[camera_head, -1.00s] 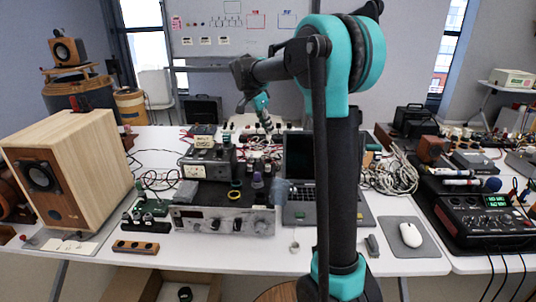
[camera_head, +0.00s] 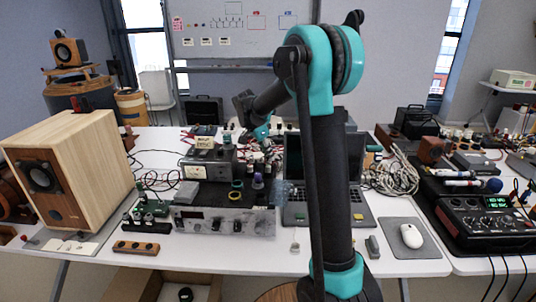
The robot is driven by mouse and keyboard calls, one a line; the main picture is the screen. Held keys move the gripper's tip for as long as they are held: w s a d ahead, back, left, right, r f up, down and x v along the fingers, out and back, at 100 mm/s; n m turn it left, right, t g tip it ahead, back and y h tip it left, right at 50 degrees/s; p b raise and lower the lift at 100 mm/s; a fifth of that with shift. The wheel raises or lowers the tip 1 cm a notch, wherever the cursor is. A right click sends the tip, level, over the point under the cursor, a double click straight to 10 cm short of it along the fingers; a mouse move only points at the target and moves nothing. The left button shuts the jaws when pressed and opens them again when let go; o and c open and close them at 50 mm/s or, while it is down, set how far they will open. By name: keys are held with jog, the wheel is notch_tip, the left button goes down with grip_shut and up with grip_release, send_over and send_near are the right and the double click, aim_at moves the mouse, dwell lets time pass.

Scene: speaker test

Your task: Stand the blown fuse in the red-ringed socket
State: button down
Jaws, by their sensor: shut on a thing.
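My gripper (camera_head: 267,151) is far across the white table, beyond the silver-fronted amplifier (camera_head: 222,221) and left of the laptop (camera_head: 294,203). It points down among small parts and red leads at the back. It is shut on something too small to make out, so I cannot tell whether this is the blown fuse. I cannot pick out the red-ringed socket or any fuse. A wooden block with dark round holes (camera_head: 136,248) lies at the front left, but no red ring shows clearly on it.
A big wooden speaker (camera_head: 85,170) stands at the left. Coiled pale cable (camera_head: 392,178), a mouse (camera_head: 411,236) and a black mixer (camera_head: 490,222) are at the right. My upright arm hides part of the laptop. Bare white table (camera_head: 230,258) runs along the front.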

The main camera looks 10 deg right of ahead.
jog(key=shift+f, duration=0.3)
jog(key=c, duration=1.4)
grip_release()
jog(key=shift+c, duration=0.2)
jog(key=shift+r, duration=0.1)
jog(key=shift+r, duration=0.3)
jog(key=v, duration=1.1)
jog(key=shift+r, duration=0.4)
jog(key=shift+s+a, duration=0.1)
jog(key=shift+a, duration=0.1)
